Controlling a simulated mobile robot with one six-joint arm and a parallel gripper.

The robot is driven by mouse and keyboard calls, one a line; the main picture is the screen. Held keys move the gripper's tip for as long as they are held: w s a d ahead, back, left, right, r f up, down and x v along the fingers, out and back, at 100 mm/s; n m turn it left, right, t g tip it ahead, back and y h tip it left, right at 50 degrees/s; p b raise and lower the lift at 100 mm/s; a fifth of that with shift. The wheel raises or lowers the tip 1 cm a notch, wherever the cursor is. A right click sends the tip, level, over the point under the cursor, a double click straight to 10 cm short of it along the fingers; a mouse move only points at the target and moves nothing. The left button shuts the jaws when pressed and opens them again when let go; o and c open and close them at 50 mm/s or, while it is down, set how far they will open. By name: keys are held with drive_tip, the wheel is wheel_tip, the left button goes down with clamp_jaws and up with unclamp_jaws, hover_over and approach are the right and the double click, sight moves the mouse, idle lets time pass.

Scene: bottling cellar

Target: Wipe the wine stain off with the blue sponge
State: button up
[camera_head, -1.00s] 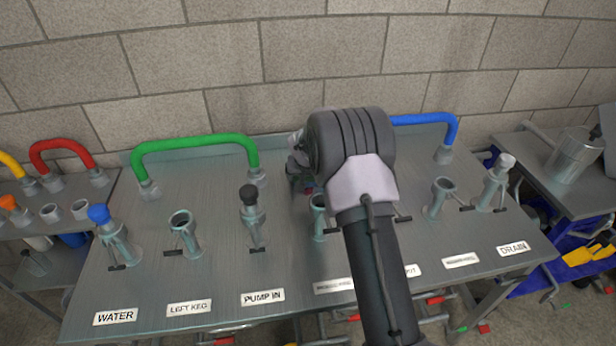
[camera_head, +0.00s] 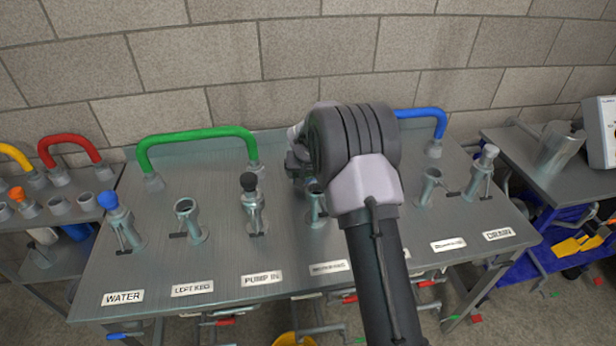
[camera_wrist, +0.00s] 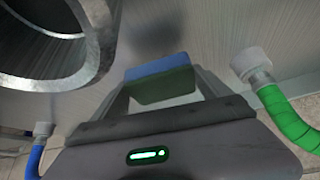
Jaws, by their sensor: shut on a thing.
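The blue sponge (camera_wrist: 157,68), with a green lower layer, sits between the fingers of my gripper (camera_wrist: 160,88) in the wrist view. My gripper is shut on it, close over the grey metal table top (camera_wrist: 215,40). I cannot tell whether the sponge touches the surface. In the head view my gripper (camera_head: 302,165) is mostly hidden behind my wrist, near the back middle of the table (camera_head: 225,235), and the sponge is hidden. A dark blurred patch (camera_wrist: 145,22) lies beyond the sponge; I cannot tell whether it is the wine stain or a shadow.
A green hose (camera_head: 195,137) and a blue hose (camera_head: 425,113) arch along the table's back edge. Several upright pipe stubs stand along the table, including one with a black cap (camera_head: 249,182). A wide pipe mouth (camera_wrist: 55,40) is close by my gripper. A block wall (camera_head: 230,50) stands behind.

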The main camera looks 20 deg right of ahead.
drive_tip(key=shift+r+p, duration=1.1)
drive_tip(key=shift+r, duration=1.1)
